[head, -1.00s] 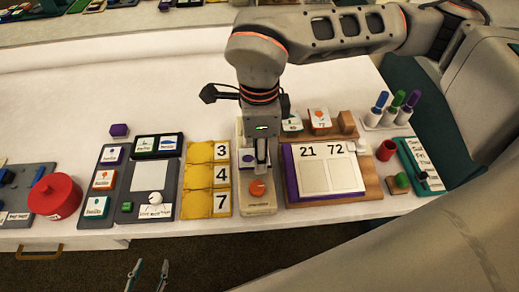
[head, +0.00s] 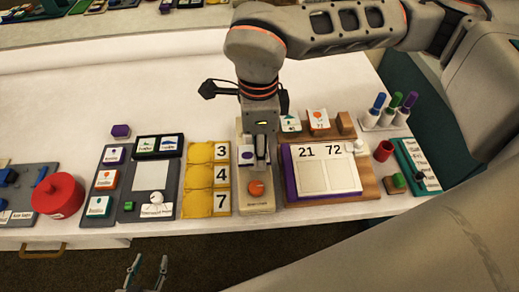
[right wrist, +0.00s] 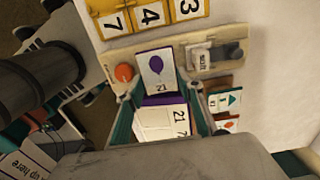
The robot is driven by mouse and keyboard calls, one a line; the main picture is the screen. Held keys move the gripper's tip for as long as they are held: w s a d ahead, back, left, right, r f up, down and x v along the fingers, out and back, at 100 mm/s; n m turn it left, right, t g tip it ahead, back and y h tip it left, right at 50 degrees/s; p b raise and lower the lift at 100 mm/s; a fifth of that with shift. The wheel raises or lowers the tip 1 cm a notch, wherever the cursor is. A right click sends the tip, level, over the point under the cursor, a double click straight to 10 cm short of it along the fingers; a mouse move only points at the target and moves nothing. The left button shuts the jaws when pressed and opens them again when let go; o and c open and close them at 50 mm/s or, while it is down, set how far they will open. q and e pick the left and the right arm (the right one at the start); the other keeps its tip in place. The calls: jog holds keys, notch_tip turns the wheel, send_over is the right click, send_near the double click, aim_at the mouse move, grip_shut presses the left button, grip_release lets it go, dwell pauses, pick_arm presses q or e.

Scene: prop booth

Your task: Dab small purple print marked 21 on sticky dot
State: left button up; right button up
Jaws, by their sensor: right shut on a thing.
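The small purple print marked 21 (right wrist: 156,68) is a white card with a purple balloon and the number. It also shows in the head view (head: 247,155). My right gripper (right wrist: 160,93) is shut on it, with one finger at each side, and points down over a beige board (head: 257,209). An orange disc (head: 257,188), which looks like the sticky dot, lies on that board just in front of the print; it also shows in the right wrist view (right wrist: 123,72). I cannot tell whether print and board touch. My left gripper (head: 147,274) is open and empty near the lower edge.
To the right is a wooden stand (head: 373,187) with a card headed 21 and 72 (head: 327,168). A red pot (head: 57,195) stands far left.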

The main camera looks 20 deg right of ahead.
jog(key=shift+r+p, duration=1.1)
jog(key=shift+r, duration=1.25)
pick_arm(q)
jog(key=shift+t, duration=0.3)
jog(key=r, duration=0.1)
jog(key=w+r, duration=0.1)
jog(key=r, duration=0.2)
jog(key=shift+w, duration=0.3)
pick_arm(e)
jog(key=shift+f, duration=0.1)
pick_arm(q)
jog(key=shift+s, duration=0.1)
pick_arm(e)
jog(key=shift+w+d+n, duration=0.4)
jog(key=shift+d+n, duration=0.25)
jog(key=shift+n, duration=0.55)
pick_arm(q)
jog(key=shift+s+d+f+g+p, duration=0.25)
jog(key=shift+s+f+p, duration=0.25)
jog(key=shift+s, duration=0.15)
jog(key=shift+s+d+f+g+p, duration=0.25)
jog(key=shift+s+f+p, duration=0.2)
jog(key=shift+s, duration=0.2)
pick_arm(e)
jog(key=w+d+n, duration=0.3)
jog(key=d+n, duration=0.6)
jog(key=n, duration=0.9)
jog(key=shift+w+d+f+n, duration=0.3)
jog(key=shift+w+d+n, duration=0.1)
